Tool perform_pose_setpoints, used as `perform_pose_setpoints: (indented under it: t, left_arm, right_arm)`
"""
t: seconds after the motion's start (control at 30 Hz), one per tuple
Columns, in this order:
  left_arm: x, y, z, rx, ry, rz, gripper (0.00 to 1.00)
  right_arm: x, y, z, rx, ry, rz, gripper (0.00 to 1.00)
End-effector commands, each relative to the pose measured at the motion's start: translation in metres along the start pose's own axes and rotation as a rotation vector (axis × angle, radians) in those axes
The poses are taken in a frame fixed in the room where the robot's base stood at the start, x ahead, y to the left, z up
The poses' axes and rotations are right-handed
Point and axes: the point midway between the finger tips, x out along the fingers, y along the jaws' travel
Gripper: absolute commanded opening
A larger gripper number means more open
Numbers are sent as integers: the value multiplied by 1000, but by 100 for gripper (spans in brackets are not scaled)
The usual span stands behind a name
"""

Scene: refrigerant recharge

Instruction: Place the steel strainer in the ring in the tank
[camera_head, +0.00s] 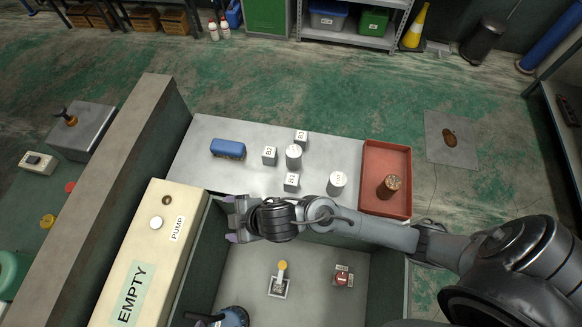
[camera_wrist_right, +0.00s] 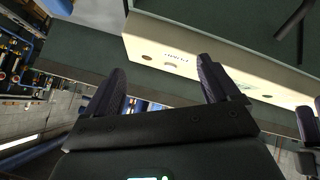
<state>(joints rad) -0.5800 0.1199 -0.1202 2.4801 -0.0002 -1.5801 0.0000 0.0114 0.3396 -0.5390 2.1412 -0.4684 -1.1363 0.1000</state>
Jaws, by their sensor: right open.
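My right gripper (camera_head: 232,220) is open and empty above the back left of the tank (camera_head: 383,270), beside the pump box; its two fingers also show apart in the wrist view (camera_wrist_right: 160,85). Two light metal cylinders, one (camera_head: 293,157) and a labelled one (camera_head: 337,183), stand on the grey table; I cannot tell for sure which is the strainer. In the tank are a yellow-topped fitting (camera_head: 281,281) and a small square piece with a red part (camera_head: 343,276). No ring shows clearly. A dark, bluish part at the bottom edge may be my left gripper (camera_head: 222,318), cut off.
The cream pump box (camera_head: 165,240) borders the tank on the left. On the grey table (camera_head: 215,130) are a blue block (camera_head: 228,148) and several labelled cubes (camera_head: 269,155). A red tray (camera_head: 387,153) at the right holds a rusty cylinder (camera_head: 388,187). My right arm spans the tank's back side.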

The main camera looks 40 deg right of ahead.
Motion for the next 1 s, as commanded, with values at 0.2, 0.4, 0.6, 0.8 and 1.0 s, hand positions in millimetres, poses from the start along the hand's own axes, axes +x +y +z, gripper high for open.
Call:
perform_pose_setpoints:
  t: [0.2, 0.4, 0.6, 0.8, 1.0]
  left_arm:
    - [0, 0, 0, 0, 0, 0, 89]
    - [0, 0, 0, 0, 0, 0, 89]
    - [1, 0, 0, 0, 0, 0, 89]
    - [1, 0, 0, 0, 0, 0, 89]
    - [2, 0, 1, 0, 0, 0, 89]
  right_arm:
    - [41, -4, -21, -418, 85, -114, 89]
    - [64, 24, 26, -717, 10, -282, 89]
    - [50, 99, 105, -839, -184, -457, 89]
    - [5, 171, 165, -798, -364, -576, 89]
    - [-28, 206, 193, -736, -453, -630, 89]
